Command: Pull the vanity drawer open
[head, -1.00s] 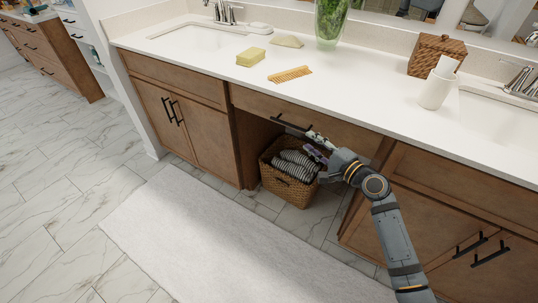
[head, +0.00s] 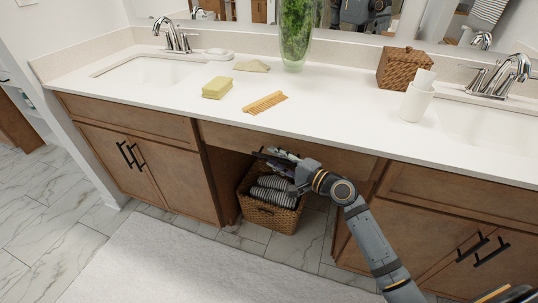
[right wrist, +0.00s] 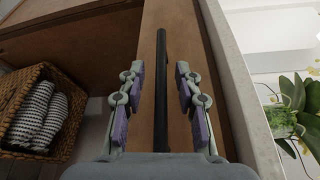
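The vanity drawer (head: 330,159) is a wide brown wooden front under the white counter, between two cabinets, and it looks shut. Its black bar handle (right wrist: 161,95) runs lengthwise through the middle of the right wrist view. My right gripper (head: 274,155) is at the handle, hiding much of it in the head view. In the right wrist view the right gripper (right wrist: 160,88) is open, with a purple-padded finger on each side of the bar and visible gaps to it. My left gripper is not in view.
A wicker basket (head: 263,214) with rolled striped towels stands in the open space below the drawer. A white rug (head: 170,260) lies in front.

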